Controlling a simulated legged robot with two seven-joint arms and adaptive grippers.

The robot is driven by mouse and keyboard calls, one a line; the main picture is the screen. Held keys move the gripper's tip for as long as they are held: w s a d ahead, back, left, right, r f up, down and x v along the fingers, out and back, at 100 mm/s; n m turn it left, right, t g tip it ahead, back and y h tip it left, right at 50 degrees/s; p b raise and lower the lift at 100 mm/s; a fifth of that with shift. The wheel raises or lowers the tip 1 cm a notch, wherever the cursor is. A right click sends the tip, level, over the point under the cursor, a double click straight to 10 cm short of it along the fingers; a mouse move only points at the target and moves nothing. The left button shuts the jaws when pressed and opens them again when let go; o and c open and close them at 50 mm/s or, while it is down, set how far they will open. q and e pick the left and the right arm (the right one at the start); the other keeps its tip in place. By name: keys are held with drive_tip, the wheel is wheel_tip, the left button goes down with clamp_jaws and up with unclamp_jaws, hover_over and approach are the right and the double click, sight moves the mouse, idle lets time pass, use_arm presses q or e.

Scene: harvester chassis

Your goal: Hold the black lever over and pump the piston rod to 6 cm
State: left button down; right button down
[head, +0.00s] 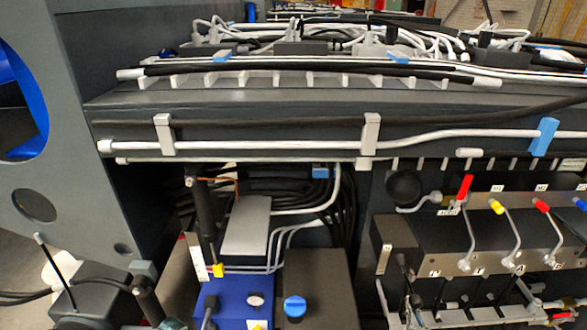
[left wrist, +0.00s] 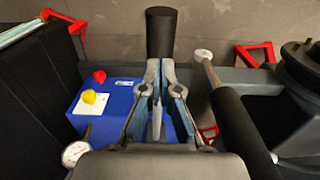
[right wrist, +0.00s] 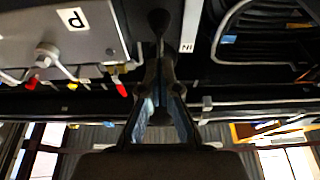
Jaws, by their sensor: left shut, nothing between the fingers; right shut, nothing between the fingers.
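In the left wrist view my left gripper (left wrist: 160,68) is shut and empty. A short black cylinder (left wrist: 161,30) stands just beyond its tips; contact cannot be told. A black cylinder (left wrist: 245,132) with a bright rod (left wrist: 212,73) and pale end lies to the right of the fingers, apart from them. The head view shows an upright black cylinder (head: 205,212) with a thin rod. In the right wrist view my right gripper (right wrist: 159,65) is shut and empty, with a dark ball-ended lever (right wrist: 158,20) just past its tips. In the head view both grippers are hard to pick out.
A blue box (head: 232,296) with a gauge stands low in the middle, beside a dark tank (head: 320,280) with a blue cap. A valve panel (head: 480,238) with coloured handles is at the right. Pipes and a dark beam (head: 270,105) run across above.

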sight(416, 297)
drive_tip(key=shift+r, duration=2.75)
use_arm(q)
drive_tip(key=shift+s+r, duration=0.25)
drive_tip(key=shift+s, duration=0.3)
drive_tip(key=shift+f, duration=0.15)
use_arm(e)
drive_tip(key=shift+d, duration=0.1)
use_arm(q)
drive_tip(key=shift+f, duration=6.2)
wheel_tip(416, 297, up, 12)
drive_tip(key=shift+s+r, duration=0.15)
drive_tip(key=shift+r, duration=0.1)
